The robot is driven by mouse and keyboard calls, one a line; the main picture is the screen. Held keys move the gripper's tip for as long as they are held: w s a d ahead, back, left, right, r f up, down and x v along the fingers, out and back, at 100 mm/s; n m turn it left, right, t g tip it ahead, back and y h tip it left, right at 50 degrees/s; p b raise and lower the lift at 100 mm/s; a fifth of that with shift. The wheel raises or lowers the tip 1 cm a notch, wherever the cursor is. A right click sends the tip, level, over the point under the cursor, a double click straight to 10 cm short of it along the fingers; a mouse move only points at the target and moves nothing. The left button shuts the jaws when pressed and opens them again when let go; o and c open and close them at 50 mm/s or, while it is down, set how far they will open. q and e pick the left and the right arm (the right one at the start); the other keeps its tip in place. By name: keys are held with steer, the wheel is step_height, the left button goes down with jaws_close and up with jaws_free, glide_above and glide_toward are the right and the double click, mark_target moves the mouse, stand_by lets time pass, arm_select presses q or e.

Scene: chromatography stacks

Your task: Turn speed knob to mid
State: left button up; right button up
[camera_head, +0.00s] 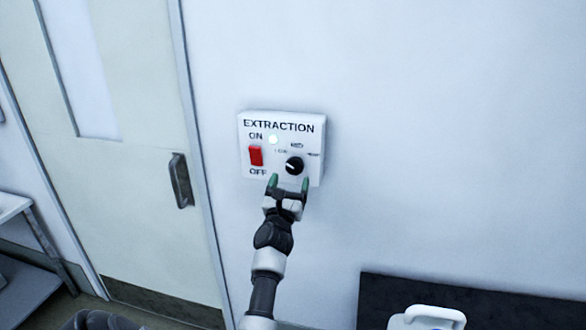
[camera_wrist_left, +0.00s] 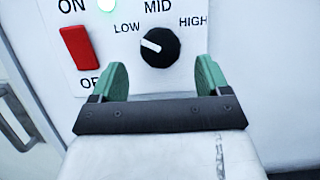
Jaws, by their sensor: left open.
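The speed knob (camera_head: 294,166) is a round black dial with a white pointer line, on a white wall box (camera_head: 246,128) labelled EXTRACTION. In the left wrist view the knob (camera_wrist_left: 160,47) has LOW, MID and HIGH printed around it, and its pointer aims up and left, toward LOW. My left gripper (camera_head: 289,182) is open, with its green fingertips just below the knob. In the left wrist view the fingers (camera_wrist_left: 160,77) stand to the lower left and lower right of the knob, with nothing between them. My right gripper is not in view.
A red ON/OFF switch (camera_head: 256,156) sits left of the knob, with a lit indicator (camera_head: 273,140) above. A door with a dark handle (camera_head: 181,181) is at the left. A white handled object (camera_head: 428,318) stands at the lower right. The wall right of the box is bare.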

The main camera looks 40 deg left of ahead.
mark_target(294, 170)
arm_select(q)
steer(key=x, duration=0.3)
steer(key=shift+w+a, duration=0.15)
steer(key=shift+w, duration=0.15)
steer(key=shift+r+p, duration=0.15)
steer(key=shift+p, duration=0.15)
steer(key=shift+w+a, duration=0.1)
steer(key=shift+c, duration=0.8)
steer(key=c, duration=0.5)
steer(key=shift+c, duration=1.1)
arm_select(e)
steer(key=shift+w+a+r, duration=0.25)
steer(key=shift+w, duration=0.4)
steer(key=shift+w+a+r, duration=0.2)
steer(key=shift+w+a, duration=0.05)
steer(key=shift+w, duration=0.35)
